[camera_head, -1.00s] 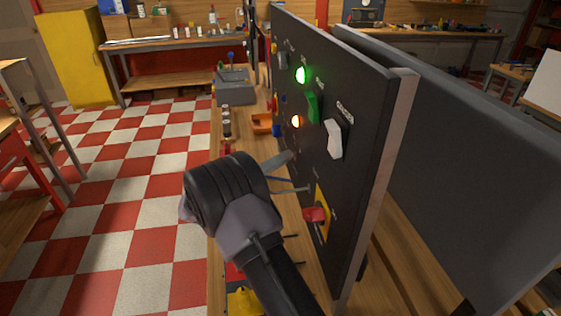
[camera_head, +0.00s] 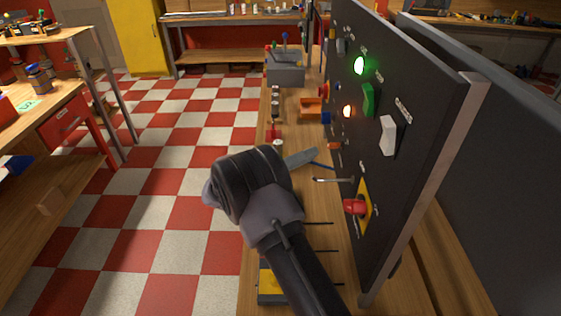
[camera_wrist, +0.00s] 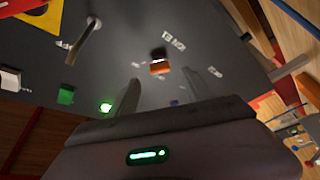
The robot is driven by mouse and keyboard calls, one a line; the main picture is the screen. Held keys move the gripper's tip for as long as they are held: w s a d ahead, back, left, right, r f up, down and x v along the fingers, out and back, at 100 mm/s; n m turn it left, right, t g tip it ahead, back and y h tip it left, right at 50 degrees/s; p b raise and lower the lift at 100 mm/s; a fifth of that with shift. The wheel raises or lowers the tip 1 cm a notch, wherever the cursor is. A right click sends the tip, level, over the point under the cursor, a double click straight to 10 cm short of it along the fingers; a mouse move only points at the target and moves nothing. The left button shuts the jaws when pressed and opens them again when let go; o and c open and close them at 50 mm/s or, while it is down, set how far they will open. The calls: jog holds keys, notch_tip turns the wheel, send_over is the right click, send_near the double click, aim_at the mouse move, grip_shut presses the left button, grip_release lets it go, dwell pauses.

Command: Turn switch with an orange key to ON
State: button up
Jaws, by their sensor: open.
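The switch with the orange key (camera_head: 335,144) sits on the dark upright panel (camera_head: 425,165), left of the white rocker. In the wrist view the orange key (camera_wrist: 160,68) shows near the middle, with white lettering around it too small to read surely. My gripper (camera_wrist: 162,78) is open and empty. In the wrist view its two fingers stand on either side of the key, with the key a little beyond the tips. In the head view my gripper (camera_head: 316,152) is left of the panel, with a gap between finger and key; one finger is hidden.
A silver lever (camera_head: 333,180) and a red knob (camera_head: 355,206) on a yellow plate stick out below the key. A green lamp (camera_head: 360,65), an orange lamp (camera_head: 347,111), a green switch (camera_head: 368,99) and a white rocker (camera_head: 388,135) are nearby. Checkered floor left is clear.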

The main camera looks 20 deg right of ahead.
jog(key=p+v, duration=0.2)
jog(key=v, duration=0.9)
jog(key=shift+a, duration=0.15)
jog(key=s+d+r+n+g+y, duration=0.2)
jog(key=s+d+r+g+y, duration=0.15)
jog(key=d+r, duration=0.4)
jog(key=s+d+r+n+y, duration=0.1)
jog(key=s+d+r+y, duration=0.15)
jog(key=s, duration=0.35)
jog(key=s+d+r+y, duration=0.1)
jog(key=s+r+y, duration=0.2)
jog(key=s+y, duration=0.15)
jog(key=s+a+t+y, duration=0.9)
jog(key=s+a+y, duration=0.3)
jog(key=s+a, duration=0.2)
jog(key=shift+s+f, duration=0.35)
jog(key=shift+s, duration=0.75)
